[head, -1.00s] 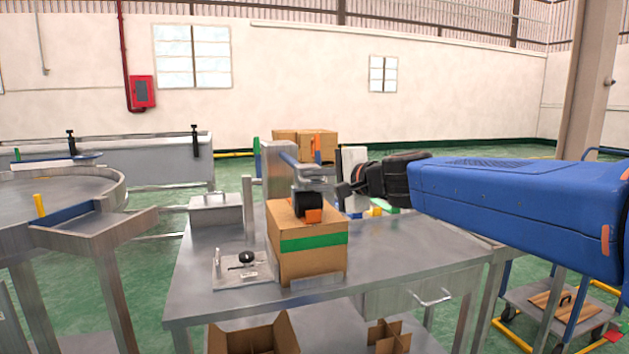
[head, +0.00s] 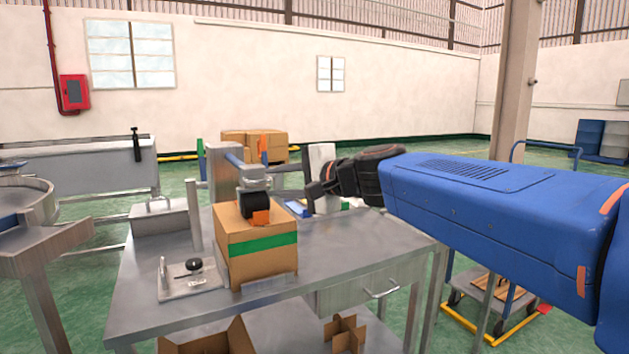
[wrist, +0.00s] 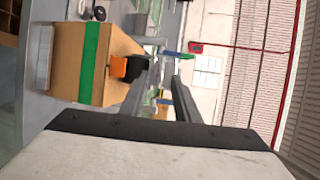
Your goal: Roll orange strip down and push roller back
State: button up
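A cardboard box (head: 235,224) with a green band stands on the metal table. In the wrist view the orange strip (wrist: 118,66) and the black roller (wrist: 137,69) show left of my fingers. My gripper (head: 312,190) is to the right of the roller, apart from it. In the wrist view my gripper (wrist: 164,72) has its fingers apart, with nothing held between them.
The metal table (head: 330,264) has clear room right of the box. A small plate with a black knob (head: 194,264) lies to its left, and a grey lidded box (head: 160,217) is behind.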

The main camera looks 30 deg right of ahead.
jog(key=v, duration=1.1)
dwell(0.3)
jog(key=shift+f, duration=0.1)
jog(key=s+f+n+g+h, duration=0.2)
jog(key=s+f+n+g, duration=0.1)
jog(key=f, duration=0.8)
jog(key=s+f+n+g+h, duration=0.2)
jog(key=s+f+n, duration=0.4)
jog(key=f, duration=0.5)
jog(key=s+f+n+g+h, duration=0.2)
jog(key=s+f+n+g, duration=0.2)
jog(key=f, duration=0.6)
jog(key=shift+s+a+f+n+g, duration=0.2)
jog(key=shift+s+f+n+g, duration=0.15)
jog(key=shift+s+n, duration=0.45)
